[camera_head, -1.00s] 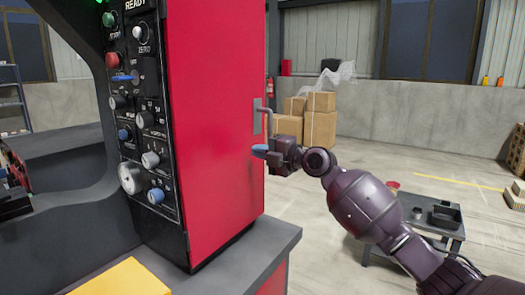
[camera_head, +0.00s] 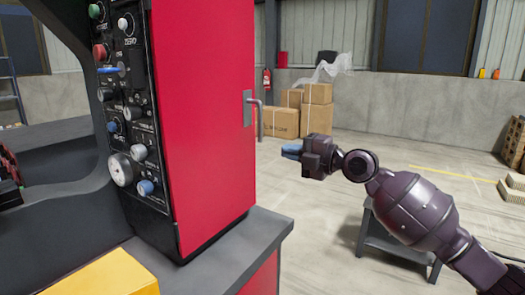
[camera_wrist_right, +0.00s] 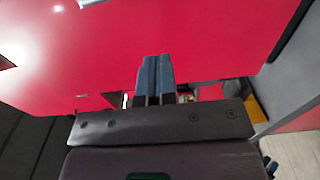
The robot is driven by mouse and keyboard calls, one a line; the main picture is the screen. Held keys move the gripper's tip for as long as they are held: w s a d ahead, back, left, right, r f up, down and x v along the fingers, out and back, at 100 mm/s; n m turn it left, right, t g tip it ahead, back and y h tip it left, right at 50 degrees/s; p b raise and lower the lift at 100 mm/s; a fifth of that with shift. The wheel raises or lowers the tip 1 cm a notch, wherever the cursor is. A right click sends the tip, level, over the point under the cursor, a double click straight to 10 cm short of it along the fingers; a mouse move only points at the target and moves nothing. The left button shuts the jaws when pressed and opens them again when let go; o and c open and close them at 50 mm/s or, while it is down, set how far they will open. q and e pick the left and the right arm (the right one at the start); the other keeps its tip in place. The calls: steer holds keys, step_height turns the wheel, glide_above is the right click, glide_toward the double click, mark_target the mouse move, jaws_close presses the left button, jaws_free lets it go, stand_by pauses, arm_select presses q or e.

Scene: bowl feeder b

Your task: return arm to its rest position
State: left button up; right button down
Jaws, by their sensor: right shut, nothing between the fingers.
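My right arm comes in from the right in the head view. Its gripper (camera_head: 291,151) is in the air to the right of the red cabinet, apart from the door handle (camera_head: 253,110). The blue fingers are together with nothing between them; they also show closed in the right wrist view (camera_wrist_right: 154,78), with the red panel (camera_wrist_right: 210,40) beyond them. The red cabinet (camera_head: 205,100) stands upright, its side panel shut as far as I can see. My left gripper is in neither view.
A black control panel (camera_head: 127,110) with knobs faces left on the machine. A yellow block (camera_head: 115,278) lies on the grey ledge (camera_head: 240,245). A small dark table (camera_head: 385,240) stands behind my right arm. Cardboard boxes (camera_head: 315,115) are by the back wall. Floor between cabinet and table is clear.

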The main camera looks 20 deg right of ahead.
steer(key=s+a+f+m+t+h+p, duration=0.15)
steer(key=s+f+m+h, duration=0.25)
steer(key=s+f+m, duration=0.45)
steer(key=s+a+f+m+h+p, duration=0.1)
steer(key=s+f+m+h+p, duration=0.35)
steer(key=f+m, duration=0.75)
arm_select(q)
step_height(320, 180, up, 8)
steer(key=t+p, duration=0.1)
steer(key=p, duration=0.1)
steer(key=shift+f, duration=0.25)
arm_select(e)
steer(key=s+f+m+g, duration=0.1)
steer(key=s+f, duration=0.4)
steer(key=s, duration=0.5)
steer(key=s+a+f+m+g+h, duration=0.1)
steer(key=s+f+g, duration=0.1)
steer(key=s+f, duration=0.4)
steer(key=s+f+m+g+h, duration=0.1)
steer(key=s+f, duration=0.4)
steer(key=s, duration=0.9)
steer(key=shift+a+f+g, duration=0.2)
steer(key=shift+f+g, duration=0.1)
steer(key=shift+g, duration=0.25)
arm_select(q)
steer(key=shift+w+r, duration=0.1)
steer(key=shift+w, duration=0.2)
arm_select(e)
steer(key=shift+m, duration=0.25)
